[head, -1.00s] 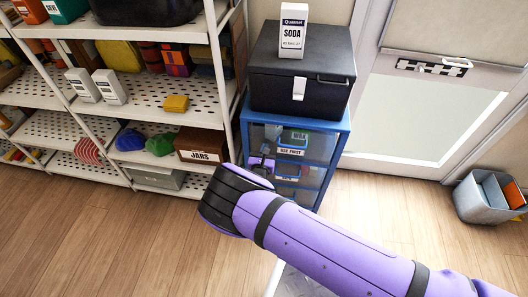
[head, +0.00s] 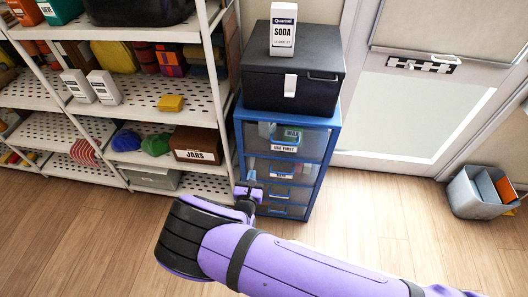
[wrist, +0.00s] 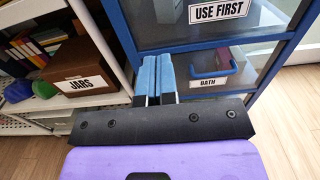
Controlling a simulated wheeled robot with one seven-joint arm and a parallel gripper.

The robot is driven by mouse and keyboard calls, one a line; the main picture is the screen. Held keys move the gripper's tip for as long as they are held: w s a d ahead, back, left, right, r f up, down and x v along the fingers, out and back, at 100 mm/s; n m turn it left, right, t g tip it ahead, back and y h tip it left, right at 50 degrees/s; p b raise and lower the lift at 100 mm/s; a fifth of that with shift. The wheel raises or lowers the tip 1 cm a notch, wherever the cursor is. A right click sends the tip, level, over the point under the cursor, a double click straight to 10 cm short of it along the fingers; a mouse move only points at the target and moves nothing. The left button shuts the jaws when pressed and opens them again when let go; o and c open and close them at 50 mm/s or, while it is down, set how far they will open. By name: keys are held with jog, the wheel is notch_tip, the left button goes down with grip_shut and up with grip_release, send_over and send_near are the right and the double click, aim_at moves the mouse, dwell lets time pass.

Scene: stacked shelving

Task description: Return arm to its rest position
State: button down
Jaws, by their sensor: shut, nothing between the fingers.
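My purple arm reaches in from the lower right in the head view, with its black-banded wrist low in the middle. My gripper (head: 248,187) is in front of the blue drawer unit (head: 335,135). In the wrist view my gripper (wrist: 157,78) shows two blue-padded fingers side by side, shut with nothing between them. Beyond the fingers are the drawer labelled USE FIRST (wrist: 190,30) and the drawer labelled BATH (wrist: 235,72). I cannot tell the exact gap between the fingertips and the drawer unit.
A black box (head: 265,80) with a soda carton (head: 283,40) on it stands on the drawer unit. White shelving (head: 140,108) with a JARS box (head: 195,146) is to the left. A grey bin (head: 465,195) stands at the right. The wooden floor (head: 80,240) is clear at left.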

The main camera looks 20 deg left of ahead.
jog(key=w+d+r+m+g+h, duration=0.2)
jog(key=w+d+r+m+h, duration=0.4)
jog(key=r, duration=0.4)
jog(key=w+d+r+m+g+h, duration=0.1)
jog(key=w+d+r+m+h, duration=0.5)
jog(key=r, duration=0.5)
jog(key=w+d+r+m+g+h, duration=0.1)
jog(key=w+d+r+m+g, duration=0.1)
jog(key=d+r+m+g, duration=1.25)
jog(key=s+d+r+m+t+y, duration=0.1)
jog(key=s+d+r+m+y, duration=0.1)
jog(key=s+d+r, duration=0.35)
jog(key=s+d+r+m+y, duration=0.1)
jog(key=s+d+r, duration=0.1)
jog(key=d+r, duration=0.6)
jog(key=s+d+r+m+t+y, duration=0.15)
jog(key=s+d+r, duration=0.3)
jog(key=d, duration=0.45)
jog(key=s+d+r+m+t+y, duration=0.1)
jog(key=s+d+r+m+y, duration=0.1)
jog(key=s, duration=0.7)
jog(key=s+d+r+m+t+y, duration=0.1)
jog(key=s+d+r+m+y, duration=0.1)
jog(key=s, duration=0.7)
notch_tip(320, 180, up, 3)
jog(key=d+m, duration=0.1)
jog(key=m, duration=0.2)
jog(key=shift+f+m+t, duration=0.2)
jog(key=shift+m+t, duration=0.1)
jog(key=shift+t, duration=0.1)
